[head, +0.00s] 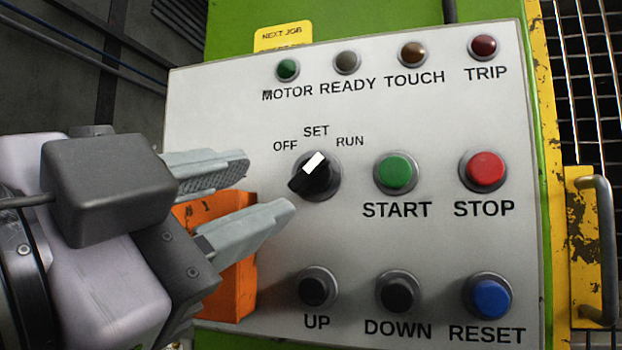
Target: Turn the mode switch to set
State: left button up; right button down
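The mode switch (316,178) is a black rotary knob with a white mark, on the grey control panel (420,240) below the labels OFF, SET and RUN. Its bar slants from lower left to upper right, with the white end up and right, in the direction of RUN rather than straight up at SET. My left gripper (269,182) is just left of the knob, its two grey fingers apart and pointing at it. Nothing is between the fingertips, and they appear clear of the knob. My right gripper is not in view.
The green START button (396,172) and red STOP button (485,170) are right of the switch. UP (314,289), DOWN (397,293) and blue RESET (489,298) are below. An orange part (235,285) lies behind my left fingers. A grey handle (606,245) stands at far right.

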aim_at(302, 176)
pick_arm(q)
jog(key=p+x, duration=0.1)
jog(key=x, duration=0.5)
jog(key=shift+w+d+r, duration=0.2)
jog(key=shift+w+d, duration=0.05)
jog(key=shift+w, duration=0.05)
jog(key=c, duration=0.7)
